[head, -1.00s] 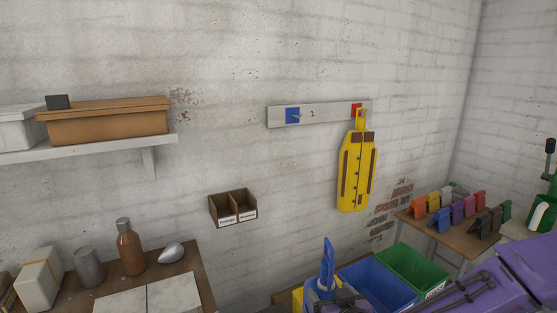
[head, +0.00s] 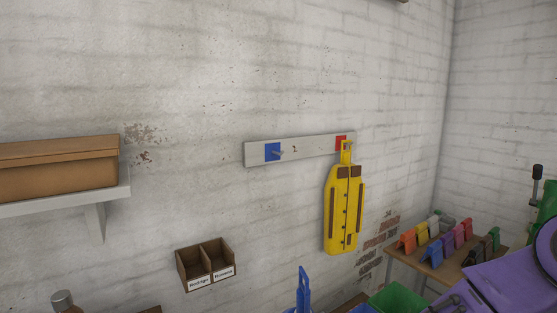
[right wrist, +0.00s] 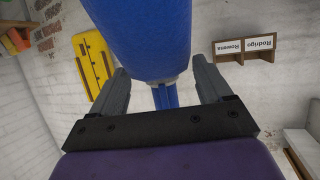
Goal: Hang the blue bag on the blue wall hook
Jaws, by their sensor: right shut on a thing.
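The blue wall hook (head: 273,152) is a peg on a blue square at the left of a pale wall board (head: 310,149); nothing hangs on it. The blue bag (head: 303,290) shows only its upright upper part at the bottom edge of the head view, below the hook board. In the right wrist view the blue bag (right wrist: 140,35) is large and close. My right gripper (right wrist: 163,92) is shut on its narrow blue part between the two grey fingers. My left gripper is in neither view.
A yellow bag (head: 344,210) hangs from the red hook (head: 341,142) at the board's right. Left of and below the board is a two-slot wooden wall box (head: 206,264). A shelf (head: 100,200) is at the left. A table (head: 430,262) with coloured clips stands right.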

